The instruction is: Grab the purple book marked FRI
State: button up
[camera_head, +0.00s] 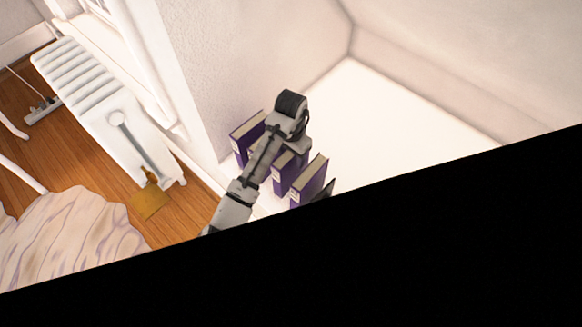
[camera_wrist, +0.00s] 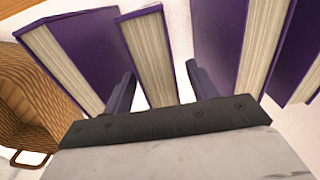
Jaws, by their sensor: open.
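Several purple books with cream page edges stand upright in a row. In the head view, one purple book (camera_head: 248,131) is at the left, and others (camera_head: 311,180) are at the right, partly behind my arm. In the wrist view, my gripper (camera_wrist: 160,69) is open, with one finger on each side of a purple book (camera_wrist: 149,55). The fingers look apart from its sides. Another book (camera_wrist: 75,50) stands to the left, and more (camera_wrist: 262,45) stand to the right. No FRI marking is readable, so I cannot tell which book bears it. My fingertips are hidden in the head view.
A woven brown basket (camera_wrist: 28,95) stands left of the books in the wrist view. A white radiator (camera_head: 100,95) stands on the wooden floor at the left, near pale crumpled fabric (camera_head: 75,235). The white surface (camera_head: 365,115) behind the books is clear. Black fills the lower head view.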

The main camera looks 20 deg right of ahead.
jog(key=shift+f, duration=0.9)
grip_shut()
